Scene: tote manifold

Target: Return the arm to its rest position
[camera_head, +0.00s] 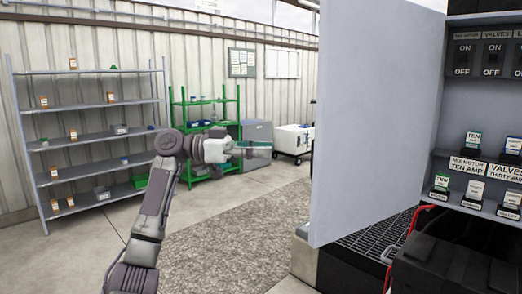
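My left arm (154,205) rises from the bottom left and bends at its elbow. Its forearm points right, and the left gripper (262,149) is held out level in the air, in front of the green shelf. The fingers are small and seen from the side, so I cannot tell whether they are open or shut. No held object can be made out. The gripper is apart from the grey panel door to its right. My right gripper is not in view.
A grey panel door (375,110) stands open at the right. Behind it, an electrical cabinet (490,100) holds labelled switches and fuses. A black box (455,265) with red cables is below. A grey shelf (88,108) and a green shelf (205,101) stand at the back.

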